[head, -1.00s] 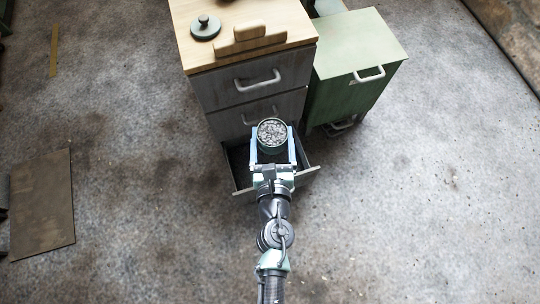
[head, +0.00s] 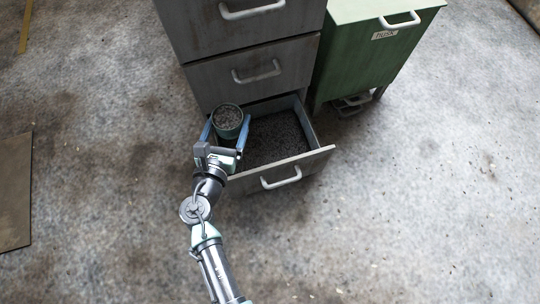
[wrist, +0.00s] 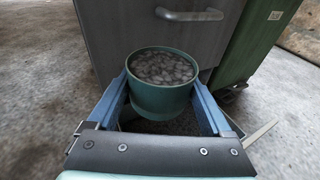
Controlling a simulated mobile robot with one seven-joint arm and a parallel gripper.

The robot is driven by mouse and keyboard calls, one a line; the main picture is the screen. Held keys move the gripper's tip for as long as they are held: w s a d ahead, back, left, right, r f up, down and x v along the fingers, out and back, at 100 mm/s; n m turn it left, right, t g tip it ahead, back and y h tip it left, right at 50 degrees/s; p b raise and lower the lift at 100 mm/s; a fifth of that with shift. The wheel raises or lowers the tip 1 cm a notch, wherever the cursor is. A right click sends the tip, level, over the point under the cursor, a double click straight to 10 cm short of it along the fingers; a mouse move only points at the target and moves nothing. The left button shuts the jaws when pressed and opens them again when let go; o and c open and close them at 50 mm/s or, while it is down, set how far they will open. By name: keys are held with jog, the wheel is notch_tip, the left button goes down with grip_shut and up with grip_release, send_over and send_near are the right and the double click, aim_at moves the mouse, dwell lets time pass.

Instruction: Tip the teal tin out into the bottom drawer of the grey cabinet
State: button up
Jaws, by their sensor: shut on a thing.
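The teal tin (head: 229,131) is upright and full of grey, pebble-like bits; it also shows in the wrist view (wrist: 160,99). My gripper (head: 227,124) is shut on the tin, one blue finger on each side. The grey cabinet (head: 250,70) has its bottom drawer (head: 300,164) pulled open. In the head view the tin appears over the left part of this drawer, close to the cabinet front. Its exact height above the drawer is hard to tell. The drawer's floor looks dark and speckled; I cannot tell whether that is loose contents. My gripper hides the drawer's left side.
A green cabinet (head: 365,60) with a pale handle and a label stands close on the right. The cabinet's two upper drawers look shut, with handles sticking out. A flat brown sheet (head: 14,190) lies on the floor at left. The floor in front is clear.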

jog(key=w+a+f+m+h+b, duration=0.1)
jog(key=a+f+b, duration=0.2)
jog(key=f+b, duration=0.4)
jog(key=shift+f+h+b, duration=0.3)
jog(key=shift+f+b, duration=0.1)
jog(key=shift+b, duration=0.1)
jog(key=shift+r+g, duration=0.15)
jog(key=shift+g, duration=0.15)
jog(key=shift+w+d+r+m+g+y+p, duration=0.15)
jog(key=shift+d+m+y+p, duration=0.1)
jog(key=shift+d+m+y, duration=0.65)
jog(key=shift+s+d+f+m+g+y+p, duration=0.15)
jog(key=shift+d+m+y, duration=0.35)
jog(key=shift+d+m, duration=0.75)
jog(key=shift+w+d+f+m+y, duration=0.2)
jog(key=shift+d+m+y, duration=0.1)
jog(key=shift+d+m, duration=0.15)
jog(key=shift+d+r+m+y+p, duration=0.35)
jog(key=shift+r+m+y+p, duration=0.5)
jog(key=shift+p, duration=1.2)
dwell(0.4)
jog(key=shift+d+f+m+y+p, duration=0.1)
jog(key=shift+f+m+y+p, duration=0.25)
jog(key=shift+f+m+p, duration=0.35)
dwell(0.8)
